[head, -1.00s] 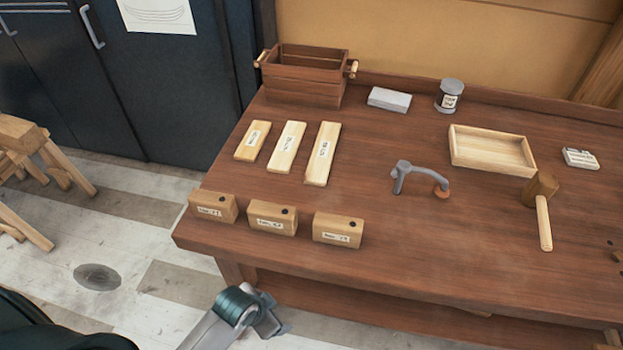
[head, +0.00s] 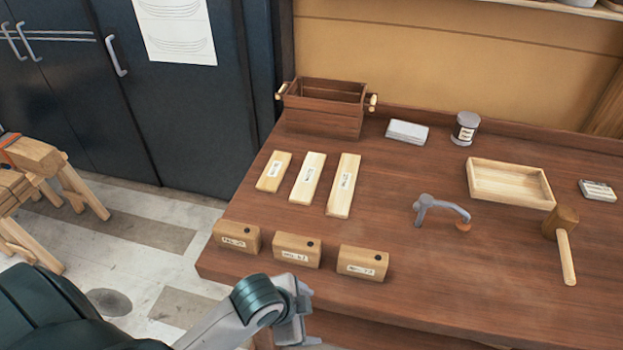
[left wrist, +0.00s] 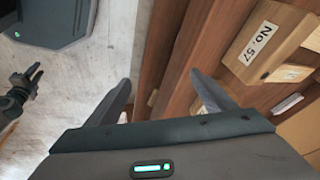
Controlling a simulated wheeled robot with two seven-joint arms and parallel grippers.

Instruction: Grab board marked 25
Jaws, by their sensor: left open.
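Three pale flat boards lie side by side on the bench: a short left one (head: 273,171), a middle one (head: 307,180) and a longer right one (head: 343,187). Each has a small label whose marking is too small to read, so I cannot tell which is 25. My left gripper (head: 299,318) is in front of the bench's near edge, below the labelled blocks and apart from the boards. In the left wrist view it is open and empty (left wrist: 160,92), with a block marked No. 57 (left wrist: 247,48) to its right. My right gripper is not in view.
Three labelled blocks, left (head: 236,237), middle (head: 297,250) and right (head: 361,263), stand along the near edge of the bench (head: 450,300). Behind the boards is a brown crate (head: 322,118). A clamp (head: 437,207), a tray (head: 508,187) and a mallet (head: 562,225) are further right.

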